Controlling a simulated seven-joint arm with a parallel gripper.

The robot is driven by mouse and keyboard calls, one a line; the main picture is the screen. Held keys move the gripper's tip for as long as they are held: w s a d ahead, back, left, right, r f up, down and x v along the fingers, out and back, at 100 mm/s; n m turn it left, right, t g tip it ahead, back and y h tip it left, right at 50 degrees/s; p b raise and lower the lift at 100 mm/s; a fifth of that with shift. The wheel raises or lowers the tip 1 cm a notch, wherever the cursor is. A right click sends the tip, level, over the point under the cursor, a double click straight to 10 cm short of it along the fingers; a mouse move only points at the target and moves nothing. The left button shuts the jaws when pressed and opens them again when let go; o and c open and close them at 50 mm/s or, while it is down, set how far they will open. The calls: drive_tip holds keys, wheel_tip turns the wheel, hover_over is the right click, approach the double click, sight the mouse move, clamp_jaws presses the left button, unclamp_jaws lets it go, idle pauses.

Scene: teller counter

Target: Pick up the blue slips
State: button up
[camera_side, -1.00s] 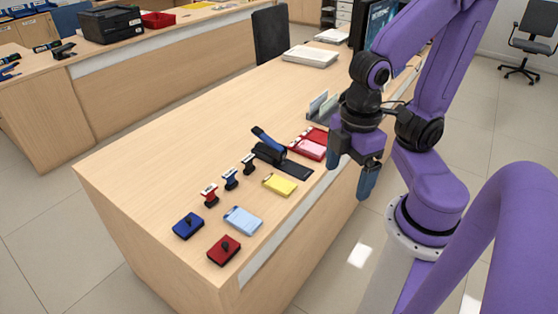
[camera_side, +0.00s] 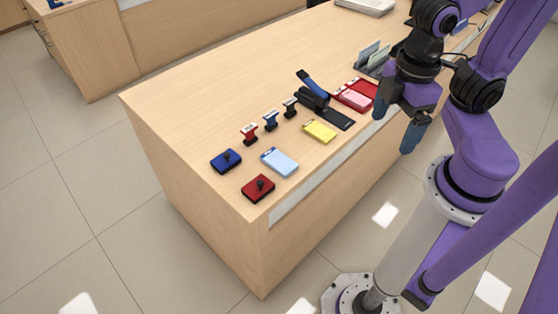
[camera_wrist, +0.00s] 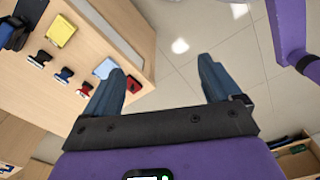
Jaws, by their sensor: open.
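The blue slips (camera_side: 279,162) are a light blue pad lying flat on the counter near its front corner, between a dark blue ink pad and a red ink pad. In the wrist view the blue slips (camera_wrist: 105,68) show beyond my left finger, which partly covers that area. My gripper (camera_side: 396,128) is open and empty. It hangs beyond the counter's front edge, to the right of the slips and well apart from them. In the wrist view my gripper (camera_wrist: 166,75) has its fingers spread over bare floor.
The counter's left part (camera_side: 170,110) is clear.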

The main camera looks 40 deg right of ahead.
idle(0.4)
drive_tip(key=m, duration=1.3)
hover_over(283, 163)
wheel_tip(283, 163, down, 12)
drive_tip(key=f, duration=0.1)
wheel_tip(283, 163, down, 16)
drive_tip(key=shift+r, duration=0.1)
drive_tip(key=c, duration=1.2)
